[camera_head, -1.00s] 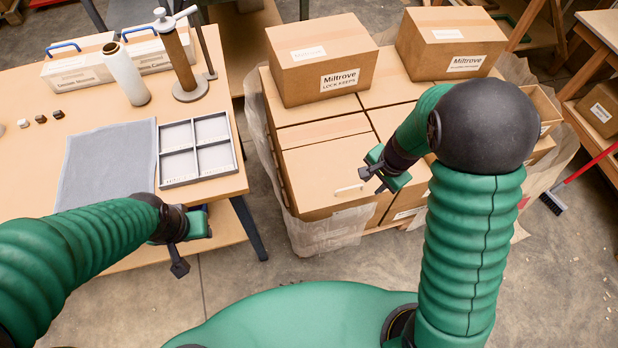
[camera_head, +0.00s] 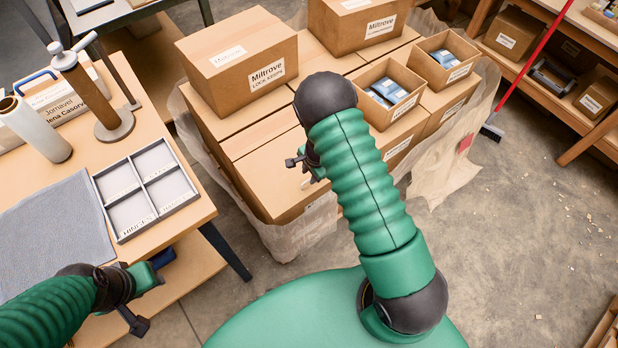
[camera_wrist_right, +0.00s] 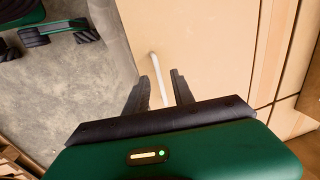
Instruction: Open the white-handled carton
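The carton (camera_head: 262,182) is the brown front box of the stack in the head view. Its white handle (camera_wrist_right: 155,66) shows in the right wrist view as a thin white bar on the cardboard. In the head view my right arm hides the handle. My right gripper (camera_wrist_right: 160,76) is open, with its two dark fingers apart on either side of the handle's line. Contact cannot be told. In the head view my right gripper (camera_head: 302,164) is over the carton, partly hidden by my arm. My left gripper (camera_head: 146,298) is away from the carton, beside the table's front edge; its finger gap is unclear.
A closed Miltrove carton (camera_head: 238,65) stands on the stack behind. Open boxes with blue-white packs (camera_head: 388,92) lie to the right. The table (camera_head: 188,218) at left bears a grey divided tray (camera_head: 101,187). Clear floor lies at right, with a red-handled broom (camera_head: 520,70).

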